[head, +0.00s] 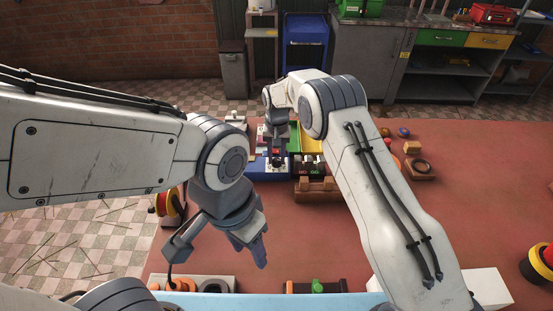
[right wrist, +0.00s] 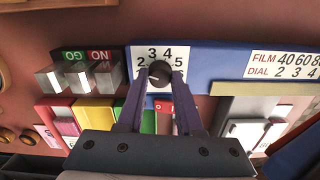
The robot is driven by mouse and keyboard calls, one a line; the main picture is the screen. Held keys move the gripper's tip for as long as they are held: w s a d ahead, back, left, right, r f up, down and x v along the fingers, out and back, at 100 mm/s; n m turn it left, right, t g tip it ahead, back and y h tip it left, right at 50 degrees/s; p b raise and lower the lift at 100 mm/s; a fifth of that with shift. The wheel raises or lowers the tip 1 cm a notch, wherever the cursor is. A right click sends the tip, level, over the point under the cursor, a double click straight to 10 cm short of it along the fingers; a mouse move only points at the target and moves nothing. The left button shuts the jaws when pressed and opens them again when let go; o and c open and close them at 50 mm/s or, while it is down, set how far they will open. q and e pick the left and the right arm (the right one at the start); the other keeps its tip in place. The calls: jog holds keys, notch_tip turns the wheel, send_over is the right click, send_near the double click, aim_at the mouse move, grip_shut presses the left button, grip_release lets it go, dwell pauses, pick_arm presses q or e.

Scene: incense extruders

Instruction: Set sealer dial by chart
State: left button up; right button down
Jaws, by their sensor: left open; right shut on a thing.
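In the right wrist view, my right gripper (right wrist: 159,80) is shut on a small round black dial (right wrist: 158,71). I cannot tell which number the dial points to. A white chart (right wrist: 284,65) with FILM and DIAL rows is to the right; its right end is cut off. In the head view, the right gripper (head: 277,150) is over the blue sealer (head: 258,170). My left gripper (head: 254,248) is open and empty above the near table.
A wooden block (head: 318,190) stands right of the sealer. A red-and-yellow button (head: 540,262) is at the right edge. The red table (head: 470,185) is largely clear there.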

aim_at(276, 160)
jog(key=shift+r+m, duration=0.1)
jog(key=shift+m, duration=0.7)
jog(key=c, duration=0.6)
grip_release()
jog(key=shift+o, duration=0.2)
jog(key=shift+r+b, duration=0.45)
notch_tip(276, 160, up, 10)
jog(key=b, duration=0.1)
jog(key=shift+f+b, duration=0.25)
jog(key=shift+b, duration=0.1)
